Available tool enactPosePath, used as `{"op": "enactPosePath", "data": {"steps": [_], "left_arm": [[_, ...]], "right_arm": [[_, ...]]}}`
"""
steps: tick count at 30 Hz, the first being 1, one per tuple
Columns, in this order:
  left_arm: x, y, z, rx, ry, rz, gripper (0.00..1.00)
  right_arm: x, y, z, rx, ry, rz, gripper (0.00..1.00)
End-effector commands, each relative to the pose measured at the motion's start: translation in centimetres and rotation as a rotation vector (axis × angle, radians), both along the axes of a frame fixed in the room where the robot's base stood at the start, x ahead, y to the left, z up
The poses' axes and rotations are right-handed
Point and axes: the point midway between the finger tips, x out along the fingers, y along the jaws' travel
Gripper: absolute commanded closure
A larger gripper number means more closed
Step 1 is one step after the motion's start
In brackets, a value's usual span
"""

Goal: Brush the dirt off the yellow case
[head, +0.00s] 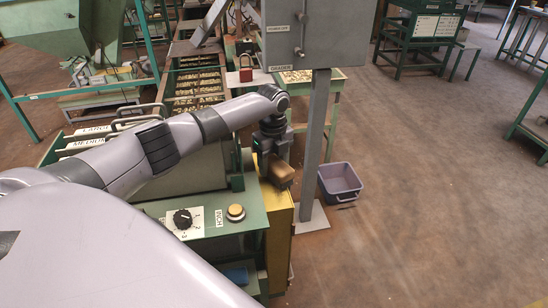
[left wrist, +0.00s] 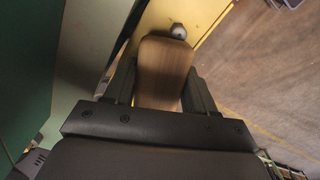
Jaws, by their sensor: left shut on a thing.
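The yellow case (head: 281,230) stands at the right end of the green machine, below my left gripper. Its yellow surface also shows in the left wrist view (left wrist: 205,18). My left gripper (head: 274,165) is shut on a brown wooden brush (head: 281,176), which sits over the top of the yellow case. In the left wrist view the brush (left wrist: 163,70) lies between the two fingers, with a round grey knob (left wrist: 177,31) just beyond its end. I cannot tell whether bristles touch the case, and no dirt is clearly visible. My right gripper is not in view.
A grey post (head: 314,150) carrying a grey cabinet (head: 315,35) stands just right of the brush. A purple bin (head: 341,182) is on the floor beyond it. A control panel with a dial (head: 183,219) and a yellow button (head: 235,212) is left of the case.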

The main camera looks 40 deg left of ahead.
Motion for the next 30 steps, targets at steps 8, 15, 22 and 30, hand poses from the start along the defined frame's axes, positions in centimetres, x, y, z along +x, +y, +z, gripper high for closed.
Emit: {"op": "enactPosePath", "data": {"steps": [8,15,22,30], "left_arm": [[-1.4,-1.3,0.5,0.001,0.007,0.0,0.93],[-1.9,-2.1,0.2,-0.001,0.007,-0.001,0.93],[-2.8,-3.3,0.4,-0.002,0.009,-0.004,0.93],[-4.2,-4.9,-0.3,-0.003,0.009,-0.005,0.93]], "right_arm": [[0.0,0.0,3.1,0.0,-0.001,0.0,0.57],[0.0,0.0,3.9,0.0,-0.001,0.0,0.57],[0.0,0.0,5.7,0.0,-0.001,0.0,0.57],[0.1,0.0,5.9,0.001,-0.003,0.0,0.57]]}}
